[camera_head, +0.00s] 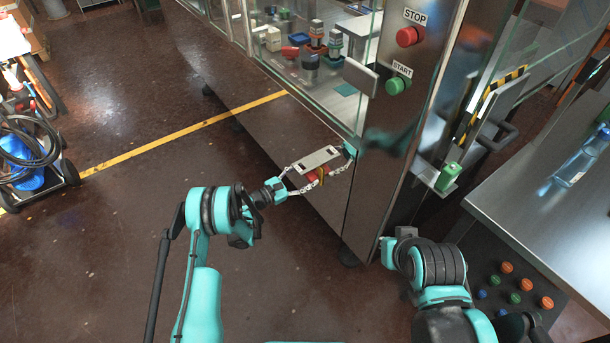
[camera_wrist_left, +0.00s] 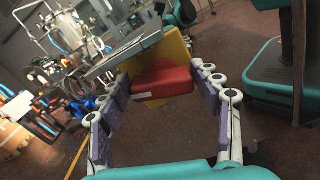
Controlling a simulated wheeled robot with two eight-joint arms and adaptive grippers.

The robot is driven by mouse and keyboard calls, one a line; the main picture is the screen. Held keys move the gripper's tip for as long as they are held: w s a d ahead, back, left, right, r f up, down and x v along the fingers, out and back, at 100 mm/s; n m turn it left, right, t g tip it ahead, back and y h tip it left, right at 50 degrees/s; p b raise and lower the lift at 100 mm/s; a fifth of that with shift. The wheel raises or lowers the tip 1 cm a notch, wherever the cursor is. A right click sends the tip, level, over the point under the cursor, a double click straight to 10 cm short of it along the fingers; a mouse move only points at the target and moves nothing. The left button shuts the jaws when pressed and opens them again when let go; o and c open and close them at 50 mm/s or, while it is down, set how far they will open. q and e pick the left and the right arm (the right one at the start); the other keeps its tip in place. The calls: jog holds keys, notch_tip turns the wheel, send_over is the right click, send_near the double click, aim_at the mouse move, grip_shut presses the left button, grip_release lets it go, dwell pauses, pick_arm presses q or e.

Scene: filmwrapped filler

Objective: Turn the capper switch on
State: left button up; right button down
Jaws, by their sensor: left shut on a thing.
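The capper switch is a red block (camera_head: 313,175) with a yellow plate (camera_wrist_left: 176,55) behind it, low on the dark side of the glass-walled machine. A flat grey plate (camera_head: 316,159) juts out just above it and hides part of it in the head view. In the left wrist view the red block (camera_wrist_left: 161,84) lies between the two jointed fingers. My left gripper (camera_head: 325,172) is shut on the red block, with the fingers on either side of it.
A red STOP button (camera_head: 407,36) and a green START button (camera_head: 397,85) are on the machine's post. A green-topped item (camera_head: 449,175) stands on a small ledge. A metal table (camera_head: 545,190) with a bottle (camera_head: 580,160) is at the right.

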pick_arm(q)
jog(key=shift+s+d+m, duration=0.1)
jog(key=shift+m, duration=1.7)
jog(key=shift+f, duration=0.1)
jog(key=o, duration=1.1)
jog(key=v, duration=0.7)
jog(key=shift+s+a, duration=0.2)
